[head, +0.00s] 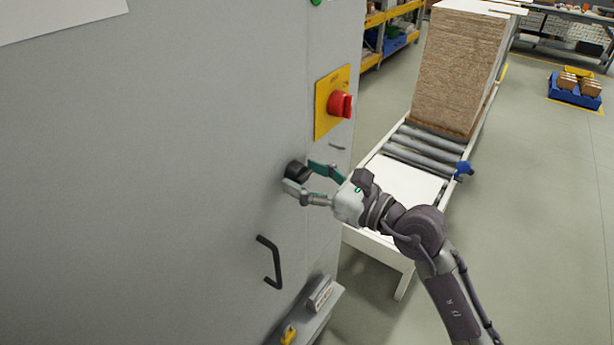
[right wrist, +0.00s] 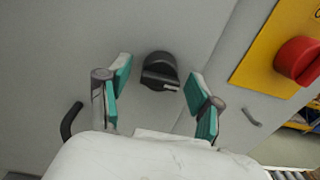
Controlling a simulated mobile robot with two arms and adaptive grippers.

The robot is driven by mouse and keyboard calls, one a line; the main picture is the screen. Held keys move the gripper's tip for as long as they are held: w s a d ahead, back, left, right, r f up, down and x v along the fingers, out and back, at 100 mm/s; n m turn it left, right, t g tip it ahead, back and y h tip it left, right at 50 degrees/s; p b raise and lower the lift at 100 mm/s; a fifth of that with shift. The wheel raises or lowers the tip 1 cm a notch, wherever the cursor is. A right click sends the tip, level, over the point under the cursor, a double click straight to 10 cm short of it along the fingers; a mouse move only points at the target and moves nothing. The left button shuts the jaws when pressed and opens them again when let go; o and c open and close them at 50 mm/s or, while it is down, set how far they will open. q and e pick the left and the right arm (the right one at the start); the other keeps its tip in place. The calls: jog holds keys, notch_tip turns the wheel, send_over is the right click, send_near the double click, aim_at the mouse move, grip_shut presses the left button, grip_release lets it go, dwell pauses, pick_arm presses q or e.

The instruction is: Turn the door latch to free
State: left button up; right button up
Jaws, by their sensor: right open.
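The door latch is a black round knob (head: 296,170) on the grey cabinet door (head: 170,190). In the right wrist view the latch (right wrist: 160,70) has a raised grip bar with a pale mark at its right end. My right gripper (head: 304,176) is open in front of the latch, its fingers on either side of it. In the right wrist view the latch shows in the gap between the teal-padded fingers (right wrist: 158,92), just beyond the tips; I cannot tell whether they touch it. My left gripper is not in view.
A red rotary switch (head: 340,104) on a yellow plate (head: 327,86) sits above and right of the latch. A black door handle (head: 270,262) sits below it. A roller conveyor (head: 420,152) with stacked boards (head: 460,65) stands to the right. Open floor lies farther right.

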jog(key=v, duration=1.2)
jog(key=shift+w+f, duration=0.1)
